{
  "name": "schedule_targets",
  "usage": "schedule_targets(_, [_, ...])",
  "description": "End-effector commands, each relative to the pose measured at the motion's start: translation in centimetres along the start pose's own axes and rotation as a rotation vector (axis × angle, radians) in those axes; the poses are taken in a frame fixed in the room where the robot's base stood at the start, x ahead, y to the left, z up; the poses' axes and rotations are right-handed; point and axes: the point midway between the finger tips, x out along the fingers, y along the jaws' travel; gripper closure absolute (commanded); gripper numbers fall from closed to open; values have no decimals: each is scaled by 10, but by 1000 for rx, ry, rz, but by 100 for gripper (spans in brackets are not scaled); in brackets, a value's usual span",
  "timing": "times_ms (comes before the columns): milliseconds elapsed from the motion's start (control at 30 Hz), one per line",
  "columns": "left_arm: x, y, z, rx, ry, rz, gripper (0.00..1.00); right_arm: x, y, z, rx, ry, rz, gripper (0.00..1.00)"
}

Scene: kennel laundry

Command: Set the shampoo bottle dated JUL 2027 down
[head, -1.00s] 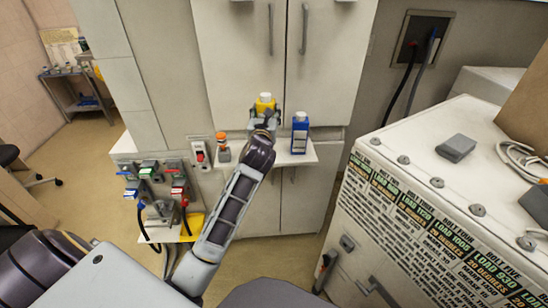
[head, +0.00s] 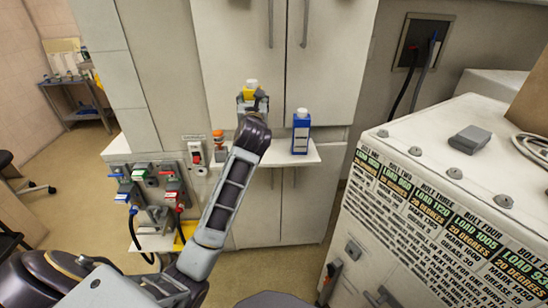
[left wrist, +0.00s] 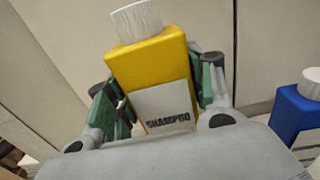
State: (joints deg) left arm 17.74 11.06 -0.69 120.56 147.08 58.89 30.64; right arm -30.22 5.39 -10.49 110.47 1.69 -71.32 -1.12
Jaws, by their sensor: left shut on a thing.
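My left gripper (head: 253,101) is shut on a yellow shampoo bottle (head: 251,91) with a white cap, above the wall shelf (head: 262,157). In the left wrist view the bottle (left wrist: 155,75) sits between the green finger pads of the gripper (left wrist: 163,95). Its pale label reads SHAMPOO; no date can be read. The bottle's base is hidden behind my gripper, so its gap to the shelf cannot be judged exactly. My right gripper is not in view.
A blue bottle (head: 301,133) with a white cap stands on the shelf to the right; a small orange-capped bottle (head: 219,146) stands left. Bare shelf shows between them, partly hidden by my arm. A white machine (head: 460,190) fills the right side. Hose fittings (head: 155,190) hang lower left.

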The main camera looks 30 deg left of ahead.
Motion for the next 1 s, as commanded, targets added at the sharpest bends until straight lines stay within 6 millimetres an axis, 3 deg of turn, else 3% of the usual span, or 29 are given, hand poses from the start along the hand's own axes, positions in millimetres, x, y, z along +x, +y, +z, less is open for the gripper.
schedule_targets(567, [1,3,1,-1,-3,8,81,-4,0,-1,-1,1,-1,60])
schedule_targets(1000, [1,3,-49,2,-1,8,81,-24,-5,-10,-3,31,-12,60])
